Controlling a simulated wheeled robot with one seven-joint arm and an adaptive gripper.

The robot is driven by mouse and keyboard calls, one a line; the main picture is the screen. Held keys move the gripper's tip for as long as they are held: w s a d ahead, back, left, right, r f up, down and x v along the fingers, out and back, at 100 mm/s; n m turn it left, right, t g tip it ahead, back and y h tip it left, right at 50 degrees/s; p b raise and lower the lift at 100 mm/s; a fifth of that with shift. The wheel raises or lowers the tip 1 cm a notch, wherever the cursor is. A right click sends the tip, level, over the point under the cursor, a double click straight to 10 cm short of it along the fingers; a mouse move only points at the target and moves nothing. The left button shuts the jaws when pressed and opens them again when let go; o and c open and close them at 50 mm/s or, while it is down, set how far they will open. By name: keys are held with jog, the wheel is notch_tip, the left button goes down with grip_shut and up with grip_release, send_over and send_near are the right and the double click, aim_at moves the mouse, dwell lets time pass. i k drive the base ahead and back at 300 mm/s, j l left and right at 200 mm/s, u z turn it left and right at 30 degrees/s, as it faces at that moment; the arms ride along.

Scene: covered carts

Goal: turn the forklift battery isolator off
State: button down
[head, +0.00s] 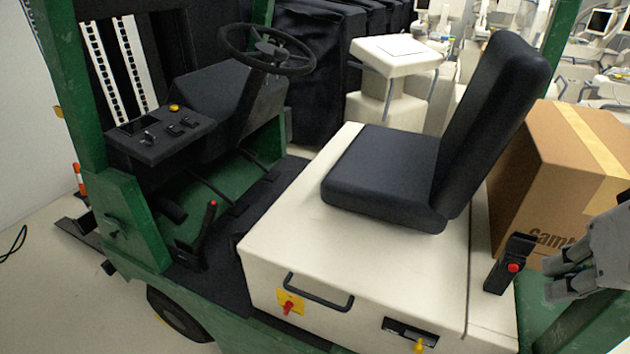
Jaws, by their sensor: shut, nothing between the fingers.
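The forklift stands across the view, with a white battery cover (390,268) under its black seat (385,175). On the cover's near side is a yellow plate with a small red rotary switch (288,304), which looks like the battery isolator. The switch is beside the left end of a black handle (318,292). Its exact handle angle is too small to tell. My gripper (552,279) is at the right edge of the view, shut and empty, well to the right of the switch and apart from it.
A black box with a red button (511,264) stands on the cover's right end, close to my gripper. A cardboard box (555,165) is behind it. A yellow key-like part (419,345) sticks out low on the cover. Covered carts (310,75) stand behind.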

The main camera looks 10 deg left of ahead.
aim_at(289, 304)
jog(key=k+l+u, duration=0.1)
jog(key=u, duration=0.25)
jog(key=k+u, duration=0.1)
jog(key=u, duration=0.3)
jog(key=k+u, duration=0.1)
jog(key=u, duration=0.25)
jog(key=i+j+z, duration=0.55)
jog(key=z, duration=0.25)
jog(key=l+z, duration=0.55)
jog(key=z, duration=0.15)
jog(key=k+l+u, duration=0.1)
jog(key=k, duration=0.45)
jog(key=k+l+u, duration=0.15)
jog(key=k, duration=0.4)
